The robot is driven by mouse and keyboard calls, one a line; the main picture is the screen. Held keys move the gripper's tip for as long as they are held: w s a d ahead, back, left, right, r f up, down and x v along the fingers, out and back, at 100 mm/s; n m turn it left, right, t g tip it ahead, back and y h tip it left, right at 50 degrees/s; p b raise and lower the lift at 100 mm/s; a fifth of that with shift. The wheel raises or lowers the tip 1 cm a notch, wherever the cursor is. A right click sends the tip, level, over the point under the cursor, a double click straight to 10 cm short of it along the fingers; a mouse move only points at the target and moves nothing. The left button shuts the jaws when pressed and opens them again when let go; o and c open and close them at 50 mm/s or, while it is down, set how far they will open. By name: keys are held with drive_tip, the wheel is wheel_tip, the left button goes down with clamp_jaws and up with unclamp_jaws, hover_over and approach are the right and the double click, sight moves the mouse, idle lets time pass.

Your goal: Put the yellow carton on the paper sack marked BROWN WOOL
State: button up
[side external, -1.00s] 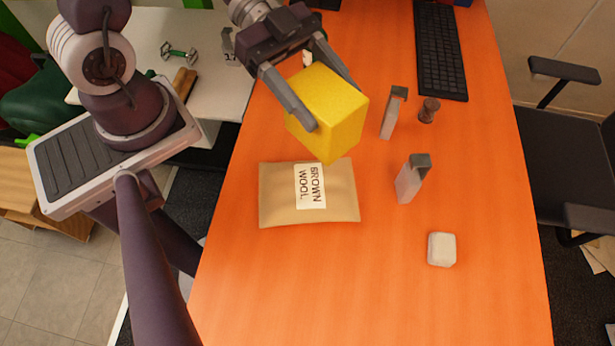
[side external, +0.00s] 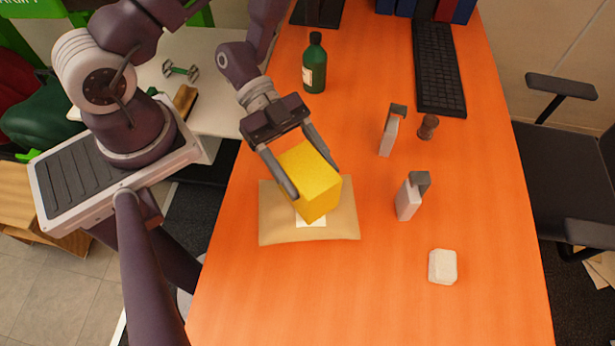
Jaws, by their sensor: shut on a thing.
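The yellow carton (side external: 312,184) is held in my gripper (side external: 312,180), with one finger along each side of it. The carton is tilted in the picture and covers the middle of the brown paper sack (side external: 275,220). I cannot tell for sure whether its underside touches the sack or hangs just above it. The sack lies flat on the orange table. Its white label (side external: 311,222) is mostly hidden behind the carton, with only its lower edge showing.
On the orange table (side external: 400,300), a green bottle (side external: 314,65) stands behind the gripper. Two grey-topped pale blocks (side external: 388,135) (side external: 410,198), a small brown piece (side external: 428,127) and a white block (side external: 442,266) are to the right. A black keyboard (side external: 438,70) lies at the back. The front is clear.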

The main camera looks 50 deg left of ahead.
drive_tip(key=shift+f, duration=1.1)
drive_tip(key=o, duration=1.8)
drive_tip(key=shift+f, duration=0.15)
